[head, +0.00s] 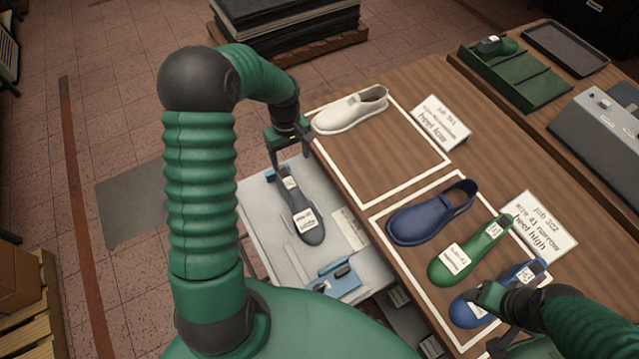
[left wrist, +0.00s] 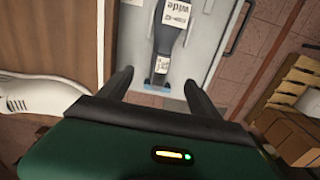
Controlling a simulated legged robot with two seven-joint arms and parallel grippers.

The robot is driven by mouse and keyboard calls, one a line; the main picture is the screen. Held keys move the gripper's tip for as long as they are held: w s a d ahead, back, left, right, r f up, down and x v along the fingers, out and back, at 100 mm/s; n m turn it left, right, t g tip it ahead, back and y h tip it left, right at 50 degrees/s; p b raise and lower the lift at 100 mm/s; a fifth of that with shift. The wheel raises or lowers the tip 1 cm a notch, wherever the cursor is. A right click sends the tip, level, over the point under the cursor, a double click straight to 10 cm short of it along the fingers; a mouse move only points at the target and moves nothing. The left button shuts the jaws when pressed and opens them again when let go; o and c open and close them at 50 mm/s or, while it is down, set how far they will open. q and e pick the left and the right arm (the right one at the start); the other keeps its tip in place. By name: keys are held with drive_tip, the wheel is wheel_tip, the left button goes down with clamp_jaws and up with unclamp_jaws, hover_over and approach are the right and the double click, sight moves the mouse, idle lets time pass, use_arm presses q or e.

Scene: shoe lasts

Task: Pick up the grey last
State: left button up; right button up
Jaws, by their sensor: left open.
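A blue fixture (head: 335,280) sits at the drawer's near end. On the wooden table are a white shoe (head: 350,110), a blue shoe (head: 430,212), a green last (head: 468,252) and job cards (head: 538,226). A green rack (head: 515,80) stands farther back.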

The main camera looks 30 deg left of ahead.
use_arm(q)
drive_tip(key=p, duration=0.1)
hover_over(291, 186)
drive_tip(key=d, duration=0.1)
drive_tip(key=f, duration=0.7)
drive_tip(key=shift+w, duration=0.25)
drive_tip(key=f, duration=0.4)
drive_tip(key=shift+w+a+f, duration=0.15)
drive_tip(key=shift+w+f, duration=0.1)
drive_tip(key=f, duration=0.1)
drive_tip(key=f+p, duration=0.1)
drive_tip(key=f, duration=0.1)
drive_tip(key=s+f+p, duration=0.1)
drive_tip(key=f, duration=0.1)
drive_tip(key=shift+a, duration=0.4)
drive_tip(key=shift+w, duration=0.1)
drive_tip(key=shift+d, duration=0.15)
drive_tip(key=shift+c, duration=1.7)
drive_tip(key=c, duration=1)
clamp_jaws()
use_arm(e)
drive_tip(key=v, duration=0.3)
drive_tip(key=shift+d+r, duration=0.15)
drive_tip(key=shift+d, duration=0.25)
